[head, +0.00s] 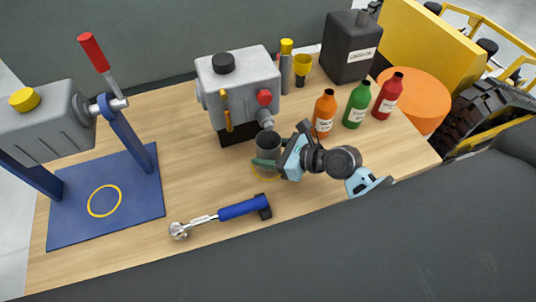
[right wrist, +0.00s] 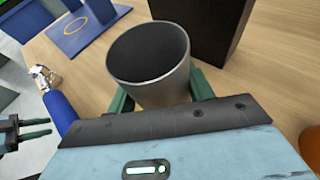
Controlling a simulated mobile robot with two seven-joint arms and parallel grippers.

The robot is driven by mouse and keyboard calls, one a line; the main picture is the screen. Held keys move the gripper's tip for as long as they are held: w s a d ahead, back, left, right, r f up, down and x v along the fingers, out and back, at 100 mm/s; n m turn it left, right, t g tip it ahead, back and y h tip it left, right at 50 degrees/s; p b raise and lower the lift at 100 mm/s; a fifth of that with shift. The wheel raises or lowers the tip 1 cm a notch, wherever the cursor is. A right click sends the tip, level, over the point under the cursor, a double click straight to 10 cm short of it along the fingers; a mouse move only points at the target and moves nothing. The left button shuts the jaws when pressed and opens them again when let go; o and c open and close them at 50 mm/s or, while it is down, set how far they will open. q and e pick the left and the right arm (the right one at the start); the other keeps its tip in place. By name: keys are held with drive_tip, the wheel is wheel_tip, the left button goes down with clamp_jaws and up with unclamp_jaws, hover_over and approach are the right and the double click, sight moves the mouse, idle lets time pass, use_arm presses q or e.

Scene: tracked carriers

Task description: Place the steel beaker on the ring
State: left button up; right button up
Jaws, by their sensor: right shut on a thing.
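The steel beaker (head: 268,142) is a grey open cup, upright, in front of the grey machine. My right gripper (head: 268,163) is shut on it; the beaker (right wrist: 150,62) fills the middle of the right wrist view between green fingers. Whether its base touches the table is hidden. A yellow ring (head: 104,215) is marked on the blue base plate (head: 140,208) at the left, bare, away from the beaker. Part of another yellow ring (head: 262,177) shows on the table below the beaker. My left gripper (right wrist: 36,129) shows at the left edge of the right wrist view, fingers apart and empty.
A blue-handled ratchet (head: 238,209) lies in front, between beaker and plate. The grey machine (head: 236,92) stands behind. An orange bottle (head: 324,113), a green one (head: 357,104) and a red one (head: 387,97) stand right. A red-handled press (head: 60,125) overhangs the plate.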

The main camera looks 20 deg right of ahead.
drive_tip(key=shift+f, duration=0.95)
drive_tip(key=shift+f, duration=0.15)
drive_tip(key=o, duration=1.1)
drive_tip(key=v, duration=1.2)
